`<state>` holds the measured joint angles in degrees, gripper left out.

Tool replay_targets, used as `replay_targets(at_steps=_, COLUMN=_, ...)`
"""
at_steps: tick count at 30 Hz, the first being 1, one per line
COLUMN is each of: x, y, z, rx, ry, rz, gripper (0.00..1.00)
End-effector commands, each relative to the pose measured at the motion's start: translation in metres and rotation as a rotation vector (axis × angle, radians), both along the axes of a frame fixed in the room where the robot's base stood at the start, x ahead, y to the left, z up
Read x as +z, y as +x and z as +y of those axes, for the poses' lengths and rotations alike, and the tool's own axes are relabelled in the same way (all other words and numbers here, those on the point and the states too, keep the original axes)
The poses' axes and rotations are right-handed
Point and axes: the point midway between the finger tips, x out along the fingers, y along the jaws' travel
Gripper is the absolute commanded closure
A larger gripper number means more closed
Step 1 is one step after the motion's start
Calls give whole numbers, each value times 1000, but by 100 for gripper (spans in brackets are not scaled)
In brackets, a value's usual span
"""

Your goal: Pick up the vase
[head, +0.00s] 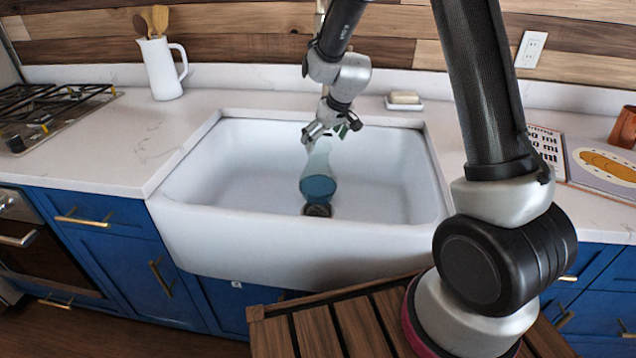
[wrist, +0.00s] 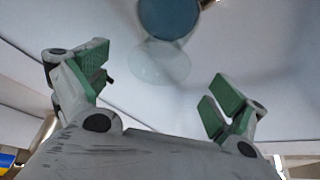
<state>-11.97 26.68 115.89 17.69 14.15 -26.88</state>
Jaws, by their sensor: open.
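The vase (head: 318,186) stands in the white sink (head: 262,168), near the drain. It has a clear, pale neck and a teal-blue rounded lower part. In the wrist view the vase (wrist: 163,62) shows ahead of the fingers, its clear end nearer and its blue part at the top edge. My gripper (head: 331,130) is just above the vase's top in the head view. Its green-padded fingers (wrist: 165,92) are spread wide with nothing between them. I cannot tell whether a finger touches the vase.
The sink walls surround the vase. A soap dish (head: 404,103) sits on the back counter. A white pitcher with wooden utensils (head: 160,68) and a stove (head: 45,108) are at left. A book (head: 603,165) and a copper cup (head: 624,127) are at right. A slatted wooden surface (head: 335,325) is in front.

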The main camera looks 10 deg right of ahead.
Motion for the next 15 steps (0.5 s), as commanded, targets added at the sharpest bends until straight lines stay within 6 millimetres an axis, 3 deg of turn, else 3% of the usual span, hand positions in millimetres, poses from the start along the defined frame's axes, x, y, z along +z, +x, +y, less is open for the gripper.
replay_targets(at_steps=9, x=-43, y=19, z=8, rx=-1, ry=0, rz=5, gripper=4)
replay_targets(at_steps=15, x=-54, y=24, z=11, rx=-1, ry=0, rz=2, gripper=4)
